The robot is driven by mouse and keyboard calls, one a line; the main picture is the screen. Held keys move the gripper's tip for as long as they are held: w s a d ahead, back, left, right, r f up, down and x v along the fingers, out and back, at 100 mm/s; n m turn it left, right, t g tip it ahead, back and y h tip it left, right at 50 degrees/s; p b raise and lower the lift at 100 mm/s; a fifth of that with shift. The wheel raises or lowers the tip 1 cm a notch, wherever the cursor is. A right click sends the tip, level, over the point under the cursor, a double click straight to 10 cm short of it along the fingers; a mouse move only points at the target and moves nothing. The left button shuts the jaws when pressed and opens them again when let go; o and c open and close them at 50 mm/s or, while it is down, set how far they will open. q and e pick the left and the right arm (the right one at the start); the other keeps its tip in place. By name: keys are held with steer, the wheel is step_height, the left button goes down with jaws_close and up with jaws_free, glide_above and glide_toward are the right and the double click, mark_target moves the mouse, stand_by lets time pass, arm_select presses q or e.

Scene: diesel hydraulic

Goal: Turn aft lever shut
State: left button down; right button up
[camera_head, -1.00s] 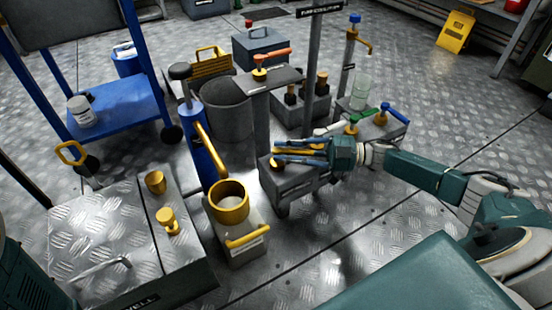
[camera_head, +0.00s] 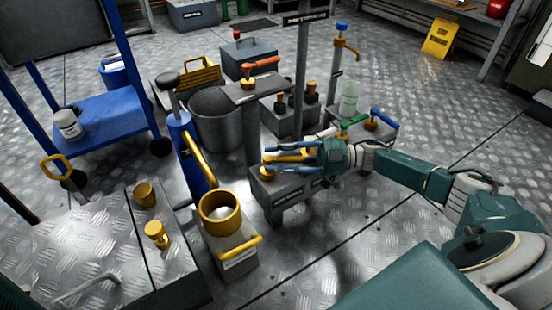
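A low grey valve block (camera_head: 290,190) stands right of centre and carries several levers on brass stems. A yellow lever (camera_head: 291,157) is at its near left end; a green-handled lever (camera_head: 352,122) and a blue-handled lever (camera_head: 384,117) are at its right. I cannot read which is labelled aft. My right gripper (camera_head: 266,158) reaches in from the right over the block. Its two blue-grey fingers are apart, with the yellow lever between them. Contact is unclear. The gripper's body hides part of the block. My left gripper is not in view.
A post with an orange-handled valve (camera_head: 260,69) rises behind the block, next to a tall sign post (camera_head: 300,75). A blue hand pump (camera_head: 188,145) and yellow cup (camera_head: 219,212) stand left. A glass jar (camera_head: 350,97) is behind.

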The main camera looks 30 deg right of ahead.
steer(key=v, duration=1.2)
steer(key=shift+c, duration=0.5)
